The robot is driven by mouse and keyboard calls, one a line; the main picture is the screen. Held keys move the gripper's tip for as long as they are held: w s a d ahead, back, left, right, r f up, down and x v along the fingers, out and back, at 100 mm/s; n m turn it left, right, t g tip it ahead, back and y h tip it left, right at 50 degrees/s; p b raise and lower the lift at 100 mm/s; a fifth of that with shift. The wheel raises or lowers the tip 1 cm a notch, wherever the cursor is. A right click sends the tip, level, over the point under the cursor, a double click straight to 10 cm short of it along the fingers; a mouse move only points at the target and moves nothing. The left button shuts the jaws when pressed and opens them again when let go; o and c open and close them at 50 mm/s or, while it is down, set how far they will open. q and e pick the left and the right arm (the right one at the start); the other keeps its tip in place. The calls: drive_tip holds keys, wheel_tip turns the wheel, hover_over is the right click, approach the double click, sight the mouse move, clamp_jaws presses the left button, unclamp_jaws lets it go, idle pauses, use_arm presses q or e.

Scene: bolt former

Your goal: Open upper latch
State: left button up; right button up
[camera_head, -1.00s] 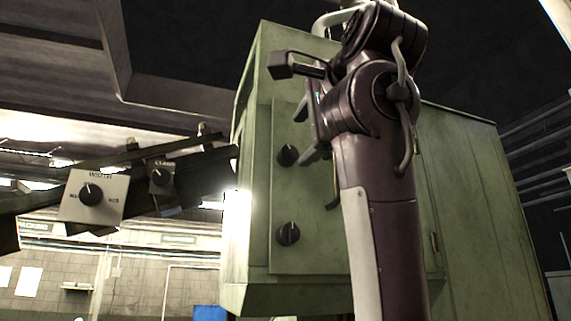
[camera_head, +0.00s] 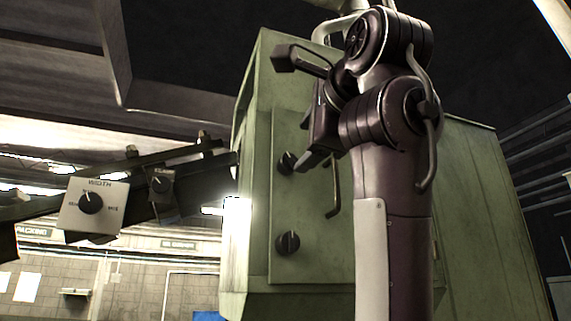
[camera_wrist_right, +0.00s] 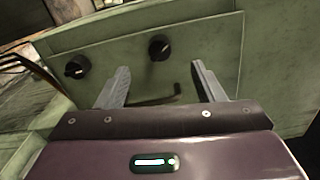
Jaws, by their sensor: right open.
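The upper latch is a small black knob (camera_head: 287,162) near the left edge of the green cabinet door (camera_head: 305,262). A similar lower latch (camera_head: 287,242) sits below it. My right gripper (camera_head: 314,138) is in front of the door, beside the upper latch, with a finger partly overlapping it in the head view. In the right wrist view my gripper (camera_wrist_right: 160,88) is open and empty. The upper latch (camera_wrist_right: 159,47) shows beyond and between the fingers, apparently apart from them; the lower latch (camera_wrist_right: 77,66) is left of them. My left gripper is not in view.
A bent door handle (camera_head: 334,190) stands out right of the latches; it lies between the fingers in the wrist view (camera_wrist_right: 176,97). A control box with a dial (camera_head: 92,207) hangs on a dark beam at the left. The cabinet's right side (camera_head: 480,220) is clear.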

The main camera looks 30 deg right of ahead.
sight(292, 160)
drive_tip(key=p+x, duration=0.1)
drive_tip(key=x, duration=0.6)
drive_tip(key=shift+w+p, duration=0.35)
drive_tip(key=shift+p, duration=0.05)
drive_tip(key=n, duration=0.3)
drive_tip(key=shift+s+d+n, duration=0.1)
drive_tip(key=shift+d+n, duration=0.05)
drive_tip(key=shift+n, duration=0.25)
drive_tip(key=n, duration=0.3)
drive_tip(key=shift+s, duration=0.2)
drive_tip(key=shift+w+n, duration=0.15)
drive_tip(key=shift+n, duration=0.25)
